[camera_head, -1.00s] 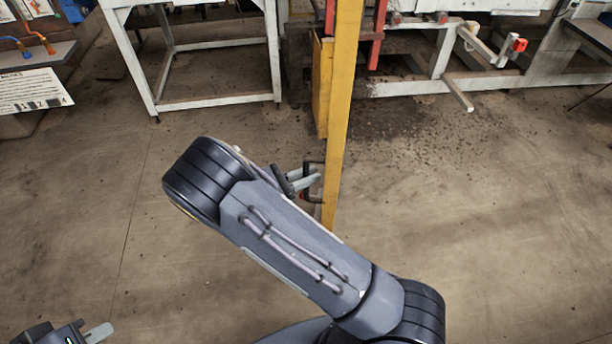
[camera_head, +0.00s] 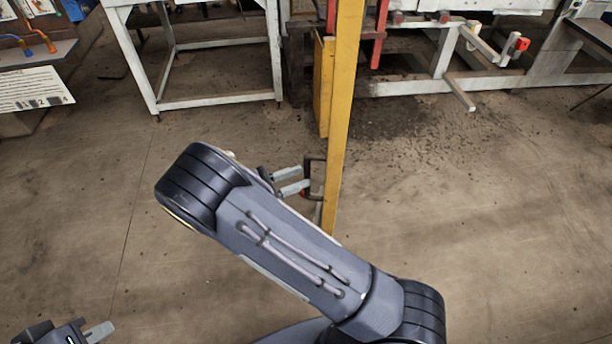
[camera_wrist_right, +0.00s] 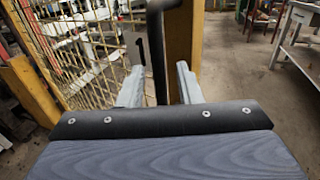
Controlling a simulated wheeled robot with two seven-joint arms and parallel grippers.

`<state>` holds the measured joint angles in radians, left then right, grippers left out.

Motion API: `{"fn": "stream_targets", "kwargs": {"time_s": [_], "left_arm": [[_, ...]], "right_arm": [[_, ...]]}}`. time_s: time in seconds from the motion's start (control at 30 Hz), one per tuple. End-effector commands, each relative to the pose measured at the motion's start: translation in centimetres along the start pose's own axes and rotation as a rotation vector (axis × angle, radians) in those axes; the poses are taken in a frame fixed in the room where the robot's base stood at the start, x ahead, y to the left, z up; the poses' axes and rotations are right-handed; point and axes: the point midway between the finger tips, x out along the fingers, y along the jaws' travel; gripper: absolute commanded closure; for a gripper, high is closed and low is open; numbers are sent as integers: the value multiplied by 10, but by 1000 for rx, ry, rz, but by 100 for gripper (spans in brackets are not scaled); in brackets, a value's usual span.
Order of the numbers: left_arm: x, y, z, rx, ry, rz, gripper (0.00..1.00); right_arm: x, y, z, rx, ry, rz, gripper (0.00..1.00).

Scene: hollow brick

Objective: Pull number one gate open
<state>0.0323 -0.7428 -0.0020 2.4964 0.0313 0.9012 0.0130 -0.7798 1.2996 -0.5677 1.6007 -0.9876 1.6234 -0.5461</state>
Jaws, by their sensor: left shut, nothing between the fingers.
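The yellow gate is seen nearly edge-on in the head view, as a tall yellow frame (camera_head: 343,110). Its wire mesh (camera_wrist_right: 75,45) shows in the right wrist view, beside a yellow upright (camera_wrist_right: 180,40). A black handle (camera_head: 312,163) is on the gate's left side. In the right wrist view the handle bar (camera_wrist_right: 157,50) stands upright between the two fingers of my right gripper (camera_wrist_right: 160,86). The right gripper (camera_head: 291,180) is open, its fingertips close to the handle; contact cannot be told. My left gripper (camera_head: 98,332) is shut and empty at lower left, away from the gate.
A white metal frame table (camera_head: 220,103) stands behind, left of the gate. White bench framing (camera_head: 430,88) with red parts stands behind to the right. A signboard (camera_head: 30,90) is at far left. The concrete floor right of the gate is clear.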

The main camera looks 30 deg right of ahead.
Motion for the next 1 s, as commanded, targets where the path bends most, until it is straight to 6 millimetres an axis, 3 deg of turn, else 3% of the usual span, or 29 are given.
{"fn": "stream_targets", "kwargs": {"time_s": [0.1,0.3,1.0], "left_arm": [[6,-3,3,0,0,0,100],[9,-4,5,0,0,0,100],[9,-4,4,0,0,0,100]], "right_arm": [[-22,0,-3,2,2,3,68],[-42,0,-2,0,0,1,68],[-44,0,-1,-1,0,0,68]]}}
